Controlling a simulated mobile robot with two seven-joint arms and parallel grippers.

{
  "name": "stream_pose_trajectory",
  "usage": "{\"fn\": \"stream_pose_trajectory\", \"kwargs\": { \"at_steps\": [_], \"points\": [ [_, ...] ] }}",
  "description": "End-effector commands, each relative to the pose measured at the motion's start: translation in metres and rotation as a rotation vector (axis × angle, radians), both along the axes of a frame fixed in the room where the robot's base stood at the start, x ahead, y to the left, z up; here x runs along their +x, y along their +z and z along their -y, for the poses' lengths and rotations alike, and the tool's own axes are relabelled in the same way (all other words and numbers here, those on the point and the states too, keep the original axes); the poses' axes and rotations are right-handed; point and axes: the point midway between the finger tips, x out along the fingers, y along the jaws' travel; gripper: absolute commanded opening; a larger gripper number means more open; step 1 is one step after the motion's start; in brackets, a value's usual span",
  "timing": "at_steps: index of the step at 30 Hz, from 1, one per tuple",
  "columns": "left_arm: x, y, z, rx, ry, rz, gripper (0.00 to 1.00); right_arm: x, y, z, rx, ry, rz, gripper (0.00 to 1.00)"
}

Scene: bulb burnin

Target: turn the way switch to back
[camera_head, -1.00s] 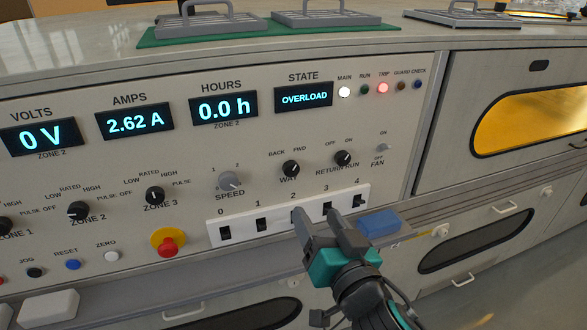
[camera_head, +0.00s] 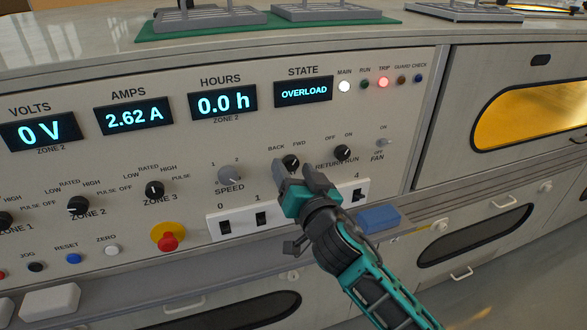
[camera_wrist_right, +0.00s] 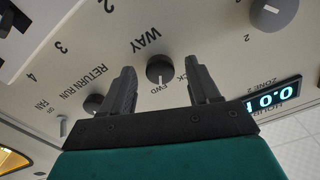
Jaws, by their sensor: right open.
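The way switch (camera_head: 291,161) is a small black round knob on the grey panel, between the BACK and FWD labels. In the right wrist view the knob (camera_wrist_right: 160,69) appears upside down, with its pale mark towards FWD. My right gripper (camera_head: 293,173) is open in front of the panel, just below the knob in the head view. In the right wrist view its two fingers (camera_wrist_right: 163,88) stand on either side of the knob, with a gap on both sides. Whether the fingertips reach the panel, I cannot tell. The left gripper is not in view.
The return run knob (camera_head: 342,152) and the speed knob (camera_head: 229,175) flank the switch. A white strip of rocker switches (camera_head: 240,222) lies below, partly hidden by my arm. A red emergency button (camera_head: 168,240) is lower left. The state display (camera_head: 303,92) reads OVERLOAD.

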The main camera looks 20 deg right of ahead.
Motion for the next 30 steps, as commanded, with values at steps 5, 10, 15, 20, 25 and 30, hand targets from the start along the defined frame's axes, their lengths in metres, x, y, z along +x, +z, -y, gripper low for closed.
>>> {"fn": "stream_pose_trajectory", "kwargs": {
  "at_steps": [5,10,15,20,25,30],
  "points": [
    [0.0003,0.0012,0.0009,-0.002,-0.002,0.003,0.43,0.0096,0.0005,0.0002,0.000,-0.001,0.001,0.61],
    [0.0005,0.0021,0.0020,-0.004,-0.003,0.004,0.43,0.0105,0.0000,0.0001,0.000,-0.001,0.000,0.61],
    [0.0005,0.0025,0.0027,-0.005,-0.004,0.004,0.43,0.0102,0.0001,0.0001,0.000,-0.001,0.000,0.55],
    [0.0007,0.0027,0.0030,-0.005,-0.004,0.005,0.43,0.0101,0.0001,0.0000,0.000,-0.001,0.000,0.40],
    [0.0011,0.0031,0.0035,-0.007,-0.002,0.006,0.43,0.0100,0.0001,0.0000,0.000,-0.001,0.000,0.23],
    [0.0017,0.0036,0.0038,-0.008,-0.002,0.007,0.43,0.0100,0.0001,0.0000,0.000,-0.001,0.000,0.07]
  ]
}}
